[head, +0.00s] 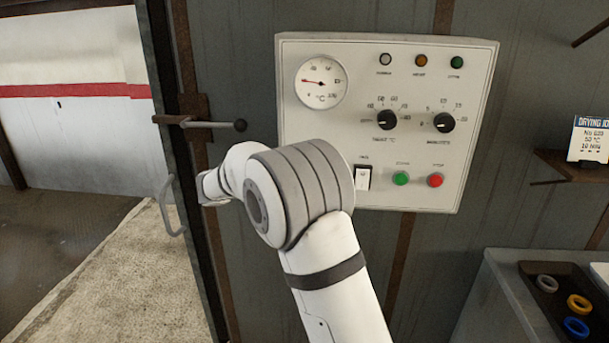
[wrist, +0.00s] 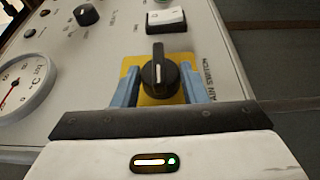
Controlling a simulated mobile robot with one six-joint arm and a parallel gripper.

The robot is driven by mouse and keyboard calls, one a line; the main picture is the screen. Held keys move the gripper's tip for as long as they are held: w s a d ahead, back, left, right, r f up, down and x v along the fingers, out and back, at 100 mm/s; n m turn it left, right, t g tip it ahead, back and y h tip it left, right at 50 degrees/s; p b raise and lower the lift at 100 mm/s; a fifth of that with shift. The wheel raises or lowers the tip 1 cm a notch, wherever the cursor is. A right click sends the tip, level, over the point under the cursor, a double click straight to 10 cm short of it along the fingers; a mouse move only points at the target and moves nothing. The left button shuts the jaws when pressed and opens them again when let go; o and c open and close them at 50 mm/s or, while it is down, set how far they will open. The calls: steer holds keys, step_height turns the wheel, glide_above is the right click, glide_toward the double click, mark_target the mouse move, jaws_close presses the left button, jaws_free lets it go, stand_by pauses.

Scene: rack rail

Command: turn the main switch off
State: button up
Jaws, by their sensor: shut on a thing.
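The main switch (wrist: 158,70) shows in the wrist view as a black rotary knob with a white pointer line on a yellow plate (wrist: 136,62). Part of its "MAIN SWITCH" lettering shows to the right. The pointer line runs roughly up and down in the picture. My gripper (wrist: 157,92) has its blue fingers on either side of the knob and is shut on it. The fingers cover parts of the yellow plate. In the head view my arm hides both the main switch and the gripper's fingers.
The pale control panel (head: 330,125) carries a dial gauge (head: 321,81), two black knobs, lamps, a white rocker switch (head: 362,178), a green button (head: 400,178) and a red button (head: 435,180). A lever (head: 212,124) sticks out left of it. A tray (head: 540,300) with rings sits lower right.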

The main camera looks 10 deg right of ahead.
steer(key=o, duration=0.9)
steer(key=shift+o, duration=0.2)
steer(key=a+b, duration=0.1)
steer(key=a, duration=0.7)
steer(key=shift+s, duration=0.3)
steer(key=shift+f, duration=0.1)
